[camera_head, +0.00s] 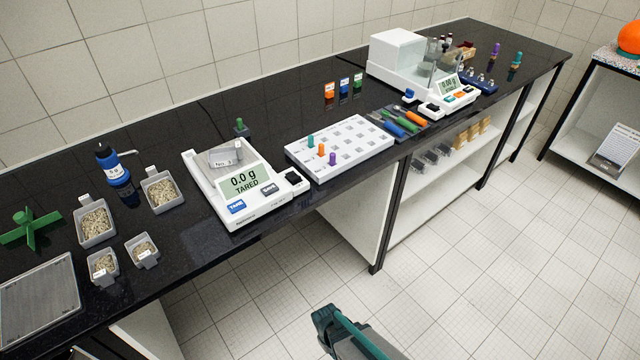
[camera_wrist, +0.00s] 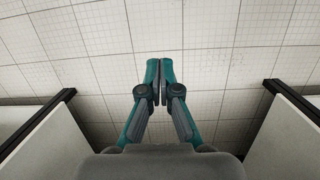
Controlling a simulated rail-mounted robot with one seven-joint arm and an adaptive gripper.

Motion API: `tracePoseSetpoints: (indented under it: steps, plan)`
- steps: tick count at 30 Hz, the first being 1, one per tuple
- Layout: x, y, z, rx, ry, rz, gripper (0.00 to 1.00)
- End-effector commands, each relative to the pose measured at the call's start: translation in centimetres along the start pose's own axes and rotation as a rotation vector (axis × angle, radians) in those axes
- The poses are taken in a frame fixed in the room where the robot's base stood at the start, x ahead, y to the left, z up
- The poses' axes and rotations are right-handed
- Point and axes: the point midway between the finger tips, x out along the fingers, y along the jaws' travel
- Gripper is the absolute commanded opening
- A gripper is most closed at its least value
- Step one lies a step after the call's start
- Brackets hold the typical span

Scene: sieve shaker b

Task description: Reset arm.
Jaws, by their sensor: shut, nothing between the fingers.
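My gripper (camera_wrist: 160,80) is shut and empty in the wrist view, its teal fingertips together in front of the tiled floor. In the head view my gripper (camera_head: 325,318) shows at the bottom centre, over the floor in front of the bench and apart from everything on it. Its fingertips are hard to make out there.
The black bench (camera_head: 270,105) runs from lower left to upper right. It holds a white balance (camera_head: 262,212) reading 0.0 g, a white rack (camera_head: 360,140), gravel-filled trays (camera_head: 95,222) and an enclosed balance (camera_head: 398,52). The floor (camera_head: 490,250) in front is clear.

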Motion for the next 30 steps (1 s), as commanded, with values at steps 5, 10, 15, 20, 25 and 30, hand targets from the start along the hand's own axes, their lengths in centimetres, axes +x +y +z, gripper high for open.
tracePoseSetpoints:
  steps: [5, 10, 15, 20, 25, 30]
  plan:
    - [0.9, 2.5, 7.2, 0.211, -0.151, -0.08, 0.0]
    - [1.1, 3.0, 13.2, 0.387, -0.281, -0.163, 0.0]
    - [0.9, 2.6, 17.0, 0.509, -0.373, -0.231, 0.0]
    - [0.7, 2.3, 18.6, 0.56, -0.413, -0.262, 0.0]
    - [0.6, 2.3, 18.8, 0.569, -0.42, -0.268, 0.0]
    - [0.7, 2.3, 18.8, 0.567, -0.419, -0.267, 0.0]
